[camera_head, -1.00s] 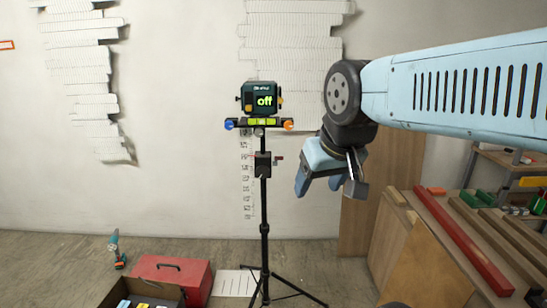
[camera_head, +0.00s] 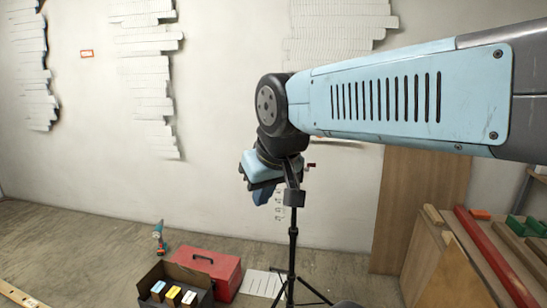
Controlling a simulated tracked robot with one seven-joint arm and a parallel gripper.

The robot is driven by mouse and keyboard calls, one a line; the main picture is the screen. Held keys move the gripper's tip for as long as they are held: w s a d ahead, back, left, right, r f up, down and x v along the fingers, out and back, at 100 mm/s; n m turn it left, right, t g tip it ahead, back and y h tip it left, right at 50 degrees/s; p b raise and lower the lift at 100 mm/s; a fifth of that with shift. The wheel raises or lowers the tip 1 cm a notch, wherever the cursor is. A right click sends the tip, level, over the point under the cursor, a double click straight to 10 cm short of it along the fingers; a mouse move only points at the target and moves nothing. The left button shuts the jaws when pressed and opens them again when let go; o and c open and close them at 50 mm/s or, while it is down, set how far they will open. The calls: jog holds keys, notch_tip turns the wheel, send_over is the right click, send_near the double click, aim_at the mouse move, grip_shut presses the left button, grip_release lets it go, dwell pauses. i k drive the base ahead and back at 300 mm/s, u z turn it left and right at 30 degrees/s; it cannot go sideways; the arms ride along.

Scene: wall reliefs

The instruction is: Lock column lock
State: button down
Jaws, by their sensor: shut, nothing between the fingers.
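The tripod stand's black column (camera_head: 292,245) rises in the middle of the view. Its upper part is hidden behind my arm and gripper. A small red-tipped piece (camera_head: 311,165) shows just right of my wrist, seemingly the lever of the column lock; the rest of the lock is hidden. My gripper (camera_head: 277,194) hangs in front of the column, pointing down, shut and empty. It overlaps the column in the picture; I cannot tell whether it touches the column or the lock. The device on top of the stand is hidden behind my arm.
A red toolbox (camera_head: 212,270) and a dark open box (camera_head: 174,285) with small packs stand on the floor left of the tripod. A drill (camera_head: 159,237) stands behind them. Wood boards and a red beam (camera_head: 495,258) are at the right. The floor at left is mostly clear.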

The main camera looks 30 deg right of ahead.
aim_at(307, 169)
jog(key=u, duration=0.1)
jog(key=k, duration=1)
jog(key=z, duration=0.9)
jog(key=i, duration=1.7)
